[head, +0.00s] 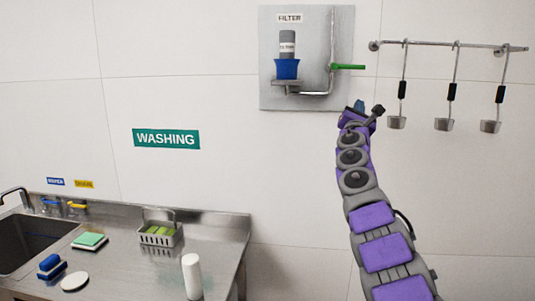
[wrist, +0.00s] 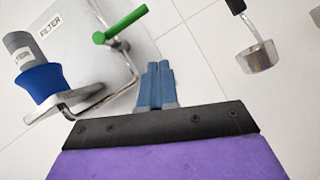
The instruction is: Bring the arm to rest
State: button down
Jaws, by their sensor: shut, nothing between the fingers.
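My purple and grey arm reaches up on the right side of the head view. My gripper (head: 359,106) is at its top end, just below the filter panel's lower right corner. In the wrist view my gripper (wrist: 157,85) shows two blue fingers close together, shut with nothing between them. The green lever (head: 348,67) of the filter panel (head: 343,20) is above the gripper. In the wrist view the green lever (wrist: 120,24) is up and left of the fingertips, apart from them.
Several ladles (head: 443,124) hang from a wall rail (head: 480,46) right of my gripper. A grey bottle (head: 287,42) stands in a blue cup (head: 287,69) on the panel. A steel counter (head: 225,243) with a sink (head: 25,240), a basket (head: 160,237) and a white bottle (head: 192,275) is lower left.

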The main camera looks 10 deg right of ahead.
jog(key=s+d+m+g+h, duration=0.4)
jog(key=s+d+m, duration=0.1)
jog(key=m, duration=0.2)
jog(key=s+f+m+g+y, duration=0.2)
jog(key=s+f+m+g, duration=0.45)
jog(key=s+f, duration=0.4)
jog(key=s+f+m+g+y, duration=0.1)
jog(key=s+f+m+g, duration=0.5)
jog(key=s, duration=0.7)
jog(key=s+a+f+m+g+y, duration=0.3)
jog(key=s+a+f+y, duration=0.2)
jog(key=s+a+f, duration=0.8)
jog(key=s+a+f+m+g+y, duration=0.3)
jog(key=s+a+f+y, duration=0.3)
jog(key=s+a+f, duration=0.8)
jog(key=s, duration=0.7)
jog(key=shift+a+y, duration=0.3)
jog(key=shift+a, duration=0.1)
jog(key=shift+a, duration=0.15)
